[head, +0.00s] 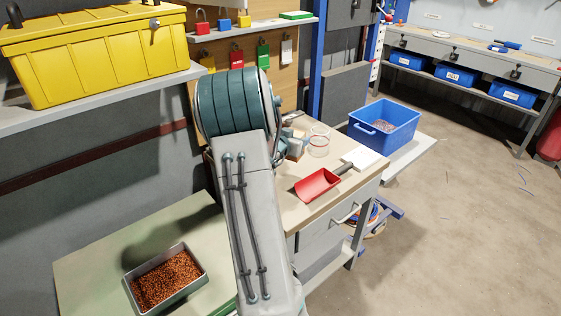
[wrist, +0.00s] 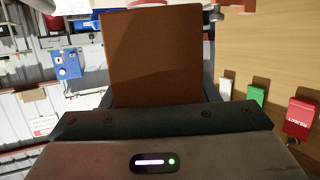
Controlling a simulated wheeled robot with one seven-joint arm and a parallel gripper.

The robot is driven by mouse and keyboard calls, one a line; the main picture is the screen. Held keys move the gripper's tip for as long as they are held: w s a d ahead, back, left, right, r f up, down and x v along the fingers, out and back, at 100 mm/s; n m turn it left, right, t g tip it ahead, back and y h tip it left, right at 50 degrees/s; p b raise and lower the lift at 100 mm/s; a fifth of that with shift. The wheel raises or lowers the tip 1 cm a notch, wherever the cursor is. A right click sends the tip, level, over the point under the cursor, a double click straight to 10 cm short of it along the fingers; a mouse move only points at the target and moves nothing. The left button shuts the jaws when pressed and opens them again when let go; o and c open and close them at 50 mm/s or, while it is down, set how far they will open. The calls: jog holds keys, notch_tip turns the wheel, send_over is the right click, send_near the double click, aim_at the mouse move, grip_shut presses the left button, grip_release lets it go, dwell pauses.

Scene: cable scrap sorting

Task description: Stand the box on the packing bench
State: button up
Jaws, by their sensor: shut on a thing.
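A brown, flat-faced box (wrist: 152,55) fills the upper middle of the wrist view. My gripper (wrist: 155,92) is shut on it, with dark finger parts at both sides of its lower end. In the head view my arm hides most of the gripper and the box. A wooden-topped bench (head: 300,216) with a drawer lies beyond and below my arm. I cannot tell whether it is the packing bench.
On the wooden top are a red scoop (head: 317,185) and a clear jar (head: 319,146). A blue crate (head: 397,119) stands beyond. A tray of copper granules (head: 203,287) lies on the green bench (head: 85,262). A yellow toolbox (head: 100,65) is on a shelf.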

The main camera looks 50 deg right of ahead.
jog(key=shift+w+a+f, duration=0.55)
jog(key=shift+a+f, duration=0.4)
jog(key=shift+f, duration=0.4)
jog(key=shift+w+a+f, duration=0.6)
jog(key=shift+a+f, duration=0.35)
jog(key=shift+f, duration=0.35)
jog(key=shift+w+a+f, duration=0.55)
jog(key=shift+a+f, duration=0.4)
jog(key=shift+f, duration=0.4)
jog(key=shift+f+b, duration=0.15)
jog(key=shift+b, duration=0.25)
jog(key=o, duration=1.2)
jog(key=shift+o, duration=0.2)
